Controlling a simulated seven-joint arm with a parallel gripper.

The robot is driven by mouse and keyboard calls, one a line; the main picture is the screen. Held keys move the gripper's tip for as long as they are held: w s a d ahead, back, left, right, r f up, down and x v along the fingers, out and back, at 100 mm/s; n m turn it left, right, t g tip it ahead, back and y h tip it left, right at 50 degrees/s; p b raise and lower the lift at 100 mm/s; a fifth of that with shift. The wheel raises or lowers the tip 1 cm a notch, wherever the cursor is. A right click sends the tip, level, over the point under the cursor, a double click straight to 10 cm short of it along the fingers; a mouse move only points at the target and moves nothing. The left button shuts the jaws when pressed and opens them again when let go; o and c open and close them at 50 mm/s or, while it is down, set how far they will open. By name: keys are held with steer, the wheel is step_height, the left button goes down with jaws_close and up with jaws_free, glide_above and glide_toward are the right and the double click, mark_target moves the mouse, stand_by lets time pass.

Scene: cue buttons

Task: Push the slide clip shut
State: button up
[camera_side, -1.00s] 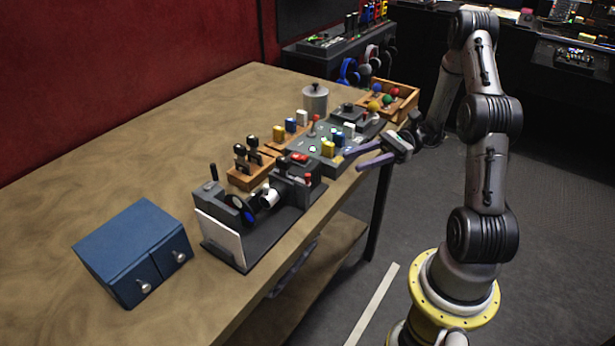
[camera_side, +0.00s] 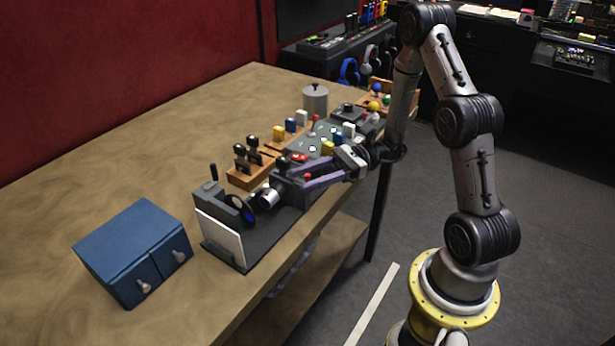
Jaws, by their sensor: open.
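A dark grey projector-like bench (camera_side: 277,220) stands at the table's front edge. It carries a white screen (camera_side: 220,238), a dark round lens (camera_side: 247,207) and a silver barrel (camera_side: 267,198). A small red-tipped part (camera_side: 307,176) shows at its right end. I cannot tell which part is the slide clip; it is too small or hidden behind my fingers. My gripper (camera_side: 298,178) has two purple fingers pointing left over the bench's right end. The fingers are apart, with the red tip between them in the picture. Contact cannot be told.
A blue two-door cabinet (camera_side: 133,250) stands at the left. A wooden block with black-knobbed stamps (camera_side: 247,165) is behind the bench. A button panel (camera_side: 318,138), a grey lidded pot (camera_side: 315,101) and a wooden tray with coloured balls (camera_side: 375,100) lie further back. The table's left side (camera_side: 120,150) is clear.

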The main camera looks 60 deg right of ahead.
steer(key=shift+a, duration=0.1)
jaws_close()
stand_by(1.4)
